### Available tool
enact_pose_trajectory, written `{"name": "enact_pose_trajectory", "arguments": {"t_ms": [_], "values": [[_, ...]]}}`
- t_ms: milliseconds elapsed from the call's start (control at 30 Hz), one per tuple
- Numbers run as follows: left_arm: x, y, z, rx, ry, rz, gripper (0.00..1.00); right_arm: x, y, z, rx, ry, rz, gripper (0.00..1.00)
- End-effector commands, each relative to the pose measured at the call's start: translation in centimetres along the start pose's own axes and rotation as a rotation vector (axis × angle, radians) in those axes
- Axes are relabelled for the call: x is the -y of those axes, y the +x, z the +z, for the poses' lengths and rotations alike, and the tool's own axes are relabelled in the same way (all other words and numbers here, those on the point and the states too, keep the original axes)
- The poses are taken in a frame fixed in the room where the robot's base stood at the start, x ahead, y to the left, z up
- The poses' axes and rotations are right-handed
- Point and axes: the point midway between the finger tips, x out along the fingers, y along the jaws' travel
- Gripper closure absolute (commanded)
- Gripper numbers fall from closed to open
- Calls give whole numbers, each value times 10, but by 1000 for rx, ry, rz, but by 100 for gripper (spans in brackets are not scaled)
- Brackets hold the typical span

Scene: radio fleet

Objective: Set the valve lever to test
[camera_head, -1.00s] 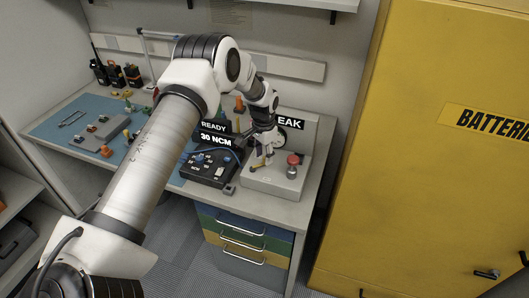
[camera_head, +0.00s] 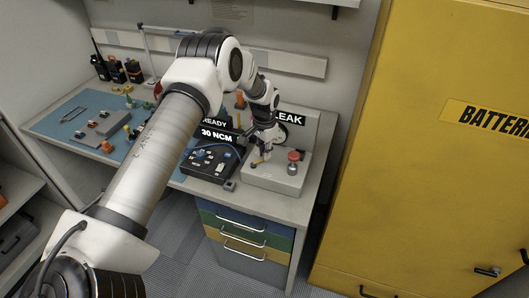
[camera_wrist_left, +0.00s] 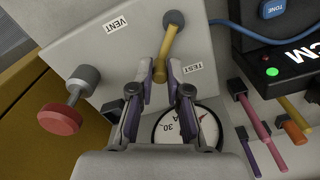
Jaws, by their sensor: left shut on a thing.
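The yellow valve lever (camera_wrist_left: 170,45) hangs from a round grey pivot (camera_wrist_left: 174,19) on the light grey box (camera_head: 279,182). In the left wrist view its free end lies between the two fingertips of my left gripper (camera_wrist_left: 168,84), which is shut on it. The TEST label (camera_wrist_left: 195,67) is just right of the lever's free end. The VENT label (camera_wrist_left: 117,24) is farther off, left of the pivot. In the head view the lever (camera_head: 257,163) is small beside the gripper (camera_head: 265,154). My right gripper is not in view.
A red knob (camera_wrist_left: 60,119) stands up from the same box. A round dial gauge (camera_wrist_left: 190,127) lies behind the fingers. A black 30 NCM device (camera_head: 207,163) sits left of the box. A yellow batteries cabinet (camera_head: 430,180) stands right of the bench.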

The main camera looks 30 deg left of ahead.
Motion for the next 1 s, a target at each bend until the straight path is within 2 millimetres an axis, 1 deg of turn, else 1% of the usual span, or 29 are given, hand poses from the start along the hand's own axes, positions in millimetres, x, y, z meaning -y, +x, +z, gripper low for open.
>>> {"name": "enact_pose_trajectory", "arguments": {"t_ms": [33, 200, 600, 800, 1000], "values": [[1, 3, 0, -1, -22, 0, 100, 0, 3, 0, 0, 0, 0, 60], [6, 3, -2, -2, -135, 0, 100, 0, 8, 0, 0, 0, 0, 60], [19, 2, -1, -2, -417, 0, 100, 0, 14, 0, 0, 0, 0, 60], [22, 2, 0, -1, -502, 0, 100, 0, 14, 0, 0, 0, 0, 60], [24, 2, 0, 0, -534, 0, 100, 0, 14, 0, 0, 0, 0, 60]]}}
